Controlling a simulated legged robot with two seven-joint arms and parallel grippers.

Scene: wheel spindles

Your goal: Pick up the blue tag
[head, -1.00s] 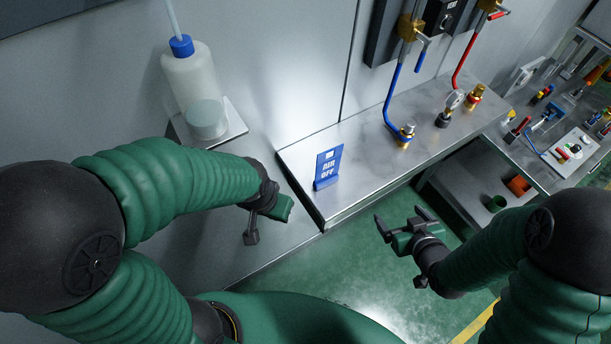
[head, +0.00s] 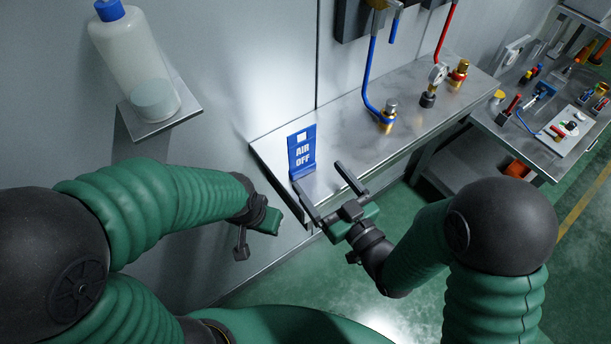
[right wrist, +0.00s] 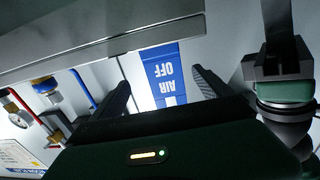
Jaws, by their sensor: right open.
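The blue tag (head: 302,150) with white "AIR OFF" lettering stands upright near the left end of a metal shelf (head: 345,130).
A white bottle with a blue cap (head: 133,60) stands on a small wall ledge at the left. Blue and red hoses with brass fittings (head: 388,117) stand farther right on the shelf. A workbench with tools (head: 560,120) is at the far right.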

